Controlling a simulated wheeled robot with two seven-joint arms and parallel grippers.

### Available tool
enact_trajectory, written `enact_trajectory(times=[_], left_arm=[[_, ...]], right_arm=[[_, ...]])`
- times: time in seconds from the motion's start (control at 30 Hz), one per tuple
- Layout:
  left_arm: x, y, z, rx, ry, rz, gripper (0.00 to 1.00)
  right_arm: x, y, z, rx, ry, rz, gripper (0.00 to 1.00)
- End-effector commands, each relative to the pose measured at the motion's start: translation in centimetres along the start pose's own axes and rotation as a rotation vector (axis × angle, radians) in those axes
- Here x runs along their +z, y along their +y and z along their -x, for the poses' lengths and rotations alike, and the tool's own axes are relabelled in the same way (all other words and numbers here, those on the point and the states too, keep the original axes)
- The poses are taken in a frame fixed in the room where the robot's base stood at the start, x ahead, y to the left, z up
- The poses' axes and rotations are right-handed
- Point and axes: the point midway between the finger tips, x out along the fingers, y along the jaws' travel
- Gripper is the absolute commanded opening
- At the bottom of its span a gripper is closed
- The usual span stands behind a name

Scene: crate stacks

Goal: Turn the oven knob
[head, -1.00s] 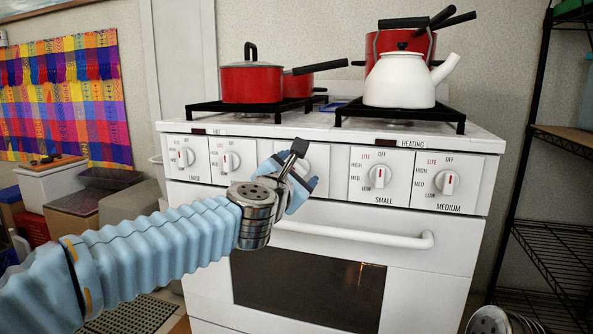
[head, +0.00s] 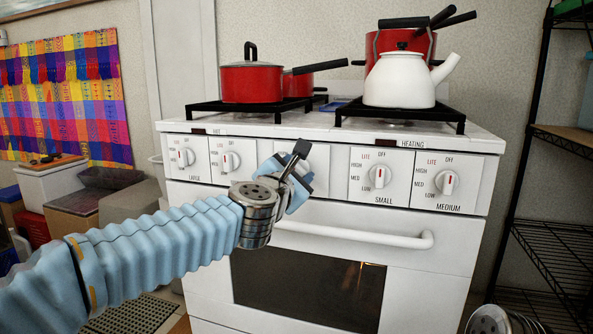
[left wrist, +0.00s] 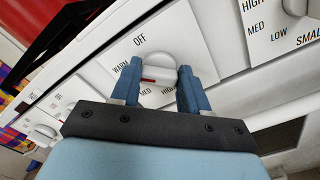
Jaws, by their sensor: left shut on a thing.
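The white oven knob (left wrist: 158,68) sits on the stove's front panel in the left wrist view, with OFF, WARM, MED and HIGH printed around it. A red mark shows on its lower left part, on the WARM–MED side. My left gripper (left wrist: 160,76) has one blue finger on each side of the knob and is shut on it. In the head view my left gripper (head: 301,174) is at the middle panel of the white stove (head: 330,210) and hides this knob. My right gripper is out of view; only a metallic part of that arm shows at the bottom right.
Other knobs flank it, a left one (head: 231,161) and a right one (head: 380,176). The oven door handle (head: 360,235) runs just below. A red pot (head: 252,83) and a white kettle (head: 400,82) stand on the burners above. A black wire shelf (head: 560,245) is at right.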

Motion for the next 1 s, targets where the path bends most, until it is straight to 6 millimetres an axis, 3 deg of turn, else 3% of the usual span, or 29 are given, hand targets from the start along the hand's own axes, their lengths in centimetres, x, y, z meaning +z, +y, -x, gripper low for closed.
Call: enact_trajectory(times=[1.0], left_arm=[[-0.1,-0.4,0.0,-0.004,-0.001,-0.753,0.14]], right_arm=[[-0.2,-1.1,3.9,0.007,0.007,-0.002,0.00]])
